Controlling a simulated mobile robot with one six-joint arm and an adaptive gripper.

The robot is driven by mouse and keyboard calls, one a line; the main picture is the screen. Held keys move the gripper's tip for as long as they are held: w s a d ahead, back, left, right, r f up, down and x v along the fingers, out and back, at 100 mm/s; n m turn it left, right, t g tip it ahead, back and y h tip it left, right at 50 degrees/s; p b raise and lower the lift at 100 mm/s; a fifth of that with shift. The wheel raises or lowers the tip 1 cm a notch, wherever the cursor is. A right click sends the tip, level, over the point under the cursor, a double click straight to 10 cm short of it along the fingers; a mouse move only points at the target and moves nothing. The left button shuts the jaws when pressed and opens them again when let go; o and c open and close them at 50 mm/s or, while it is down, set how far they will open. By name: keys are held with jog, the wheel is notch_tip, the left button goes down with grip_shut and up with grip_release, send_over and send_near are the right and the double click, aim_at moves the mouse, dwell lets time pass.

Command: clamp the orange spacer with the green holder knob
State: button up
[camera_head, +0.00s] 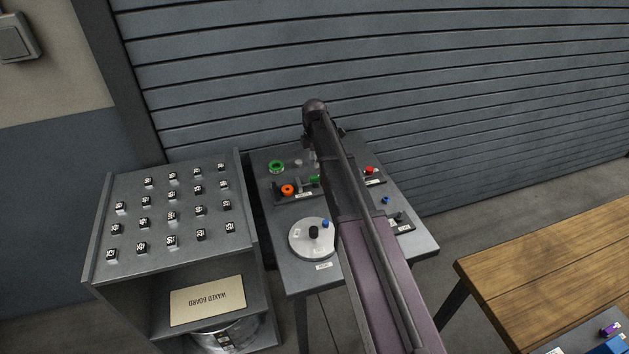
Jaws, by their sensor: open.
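The orange spacer (288,189) is a small ring at the left end of a dark holder (278,197) on the grey table. A small green part, seemingly the green holder knob (315,179), shows to the right of the spacer at the edge of my arm. A dark upright part of the holder stands between them. My arm covers the area just right of the green part, so how the knob sits is unclear. My arm reaches up over the table, and its far end is above the table's back edge. My gripper is hidden behind the arm.
A green ring (276,167) lies behind the holder. A white round plate (308,250) with black and blue knobs is in front. A red knob (369,170) and blue ring (385,200) are right of my arm. A grey cabinet (100,235) stands left, a wooden bench (560,260) right.

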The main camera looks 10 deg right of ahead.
aim_at(314, 177)
jog(key=shift+f+b, duration=3.5)
jog(key=shift+f, duration=0.25)
grip_shut()
